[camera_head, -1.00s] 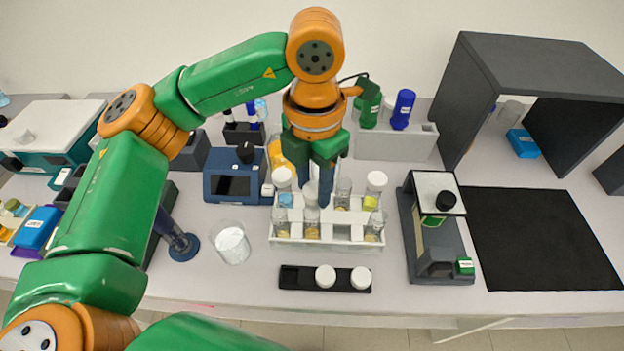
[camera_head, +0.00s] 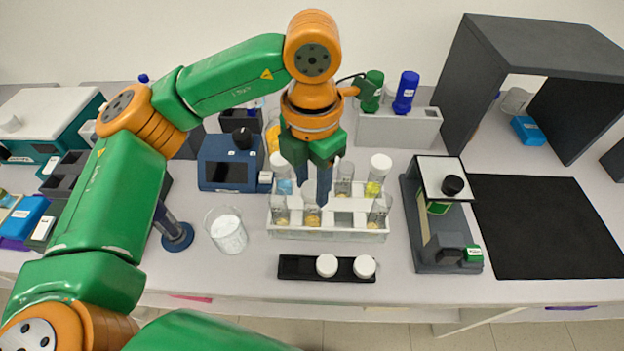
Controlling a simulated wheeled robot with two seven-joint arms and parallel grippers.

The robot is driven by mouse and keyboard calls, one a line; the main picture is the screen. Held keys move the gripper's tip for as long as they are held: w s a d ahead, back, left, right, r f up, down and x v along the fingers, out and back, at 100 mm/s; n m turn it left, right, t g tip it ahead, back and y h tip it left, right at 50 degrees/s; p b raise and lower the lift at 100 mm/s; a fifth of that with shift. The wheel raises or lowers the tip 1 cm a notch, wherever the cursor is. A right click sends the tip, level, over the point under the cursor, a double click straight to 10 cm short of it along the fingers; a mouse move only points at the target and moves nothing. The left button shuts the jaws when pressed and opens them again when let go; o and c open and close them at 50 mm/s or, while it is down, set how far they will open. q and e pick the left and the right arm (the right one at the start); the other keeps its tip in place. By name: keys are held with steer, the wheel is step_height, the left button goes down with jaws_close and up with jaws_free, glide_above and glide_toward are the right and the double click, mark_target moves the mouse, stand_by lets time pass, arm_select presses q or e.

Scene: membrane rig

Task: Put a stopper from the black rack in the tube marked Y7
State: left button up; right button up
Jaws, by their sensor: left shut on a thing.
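The white tube rack (camera_head: 330,234) stands mid-table with several clear tubes. A back-left tube (camera_head: 284,186) with a blue label and a back-right tube (camera_head: 373,189) with a yellow label have white caps. I cannot read a Y7 mark. The black rack (camera_head: 300,267) lies in front, with two white stoppers (camera_head: 326,265) (camera_head: 364,266) and its left end empty. My left gripper (camera_head: 317,195) points down over the tube rack, just behind a front tube (camera_head: 312,216). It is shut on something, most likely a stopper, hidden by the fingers. My right gripper is out of view.
A glass beaker (camera_head: 227,232) and a blue device (camera_head: 228,170) stand left of the rack. A grey holder with bottles (camera_head: 400,128) is behind. A dark grey instrument (camera_head: 440,225) and a black mat (camera_head: 545,230) are at right.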

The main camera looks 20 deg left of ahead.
arm_select(q)
steer(key=shift+f, duration=0.25)
steer(key=o, duration=1.2)
steer(key=shift+r, duration=0.1)
step_height(320, 180, up, 7)
steer(key=shift+r, duration=0.1)
